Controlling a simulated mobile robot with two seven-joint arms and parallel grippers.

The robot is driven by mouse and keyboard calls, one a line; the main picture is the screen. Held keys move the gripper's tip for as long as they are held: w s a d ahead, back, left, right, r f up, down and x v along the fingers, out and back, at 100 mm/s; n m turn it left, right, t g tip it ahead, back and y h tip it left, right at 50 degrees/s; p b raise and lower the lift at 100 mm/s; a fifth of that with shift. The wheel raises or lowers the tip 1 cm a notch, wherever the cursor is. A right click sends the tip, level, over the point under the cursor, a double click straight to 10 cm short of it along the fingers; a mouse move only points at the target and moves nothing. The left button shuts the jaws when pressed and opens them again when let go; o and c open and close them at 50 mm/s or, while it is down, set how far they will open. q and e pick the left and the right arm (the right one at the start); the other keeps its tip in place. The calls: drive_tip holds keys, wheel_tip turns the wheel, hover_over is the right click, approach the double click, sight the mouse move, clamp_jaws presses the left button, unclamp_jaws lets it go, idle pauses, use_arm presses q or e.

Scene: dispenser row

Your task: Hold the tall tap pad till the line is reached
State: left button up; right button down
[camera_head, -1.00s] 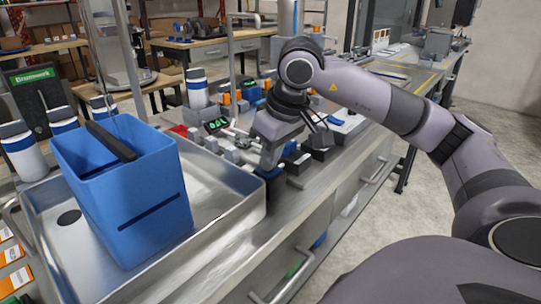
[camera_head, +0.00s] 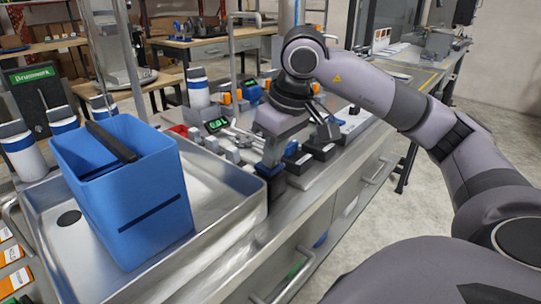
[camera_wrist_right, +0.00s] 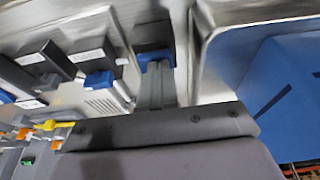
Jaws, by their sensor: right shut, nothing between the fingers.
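The blue container (camera_head: 125,200) stands upright in a metal tray, with a dark line (camera_head: 150,214) on its front wall. A tall steel tap column (camera_head: 112,55) rises behind it. I cannot make out the liquid level or any flow. My right gripper (camera_head: 270,168) is shut and empty, pointing down at a blue-topped dark pad (camera_head: 274,188) just right of the tray. In the right wrist view, the fingertips (camera_wrist_right: 155,66) meet or overlap the pad's blue top (camera_wrist_right: 153,55); whether they press it I cannot tell. My left gripper is not in view.
The metal tray (camera_head: 225,232) borders the pad on the left. Other dark pads (camera_head: 318,148) stand in a row to the right along the bench. A green-lit display (camera_head: 216,125) and white bottles (camera_head: 22,150) stand behind.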

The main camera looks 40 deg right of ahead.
drive_tip(key=v, duration=0.4)
drive_tip(key=shift+r, duration=0.35)
drive_tip(key=shift+s+d+r, duration=0.15)
drive_tip(key=shift+s+r, duration=0.05)
drive_tip(key=shift+r, duration=0.25)
drive_tip(key=shift+p, duration=0.3)
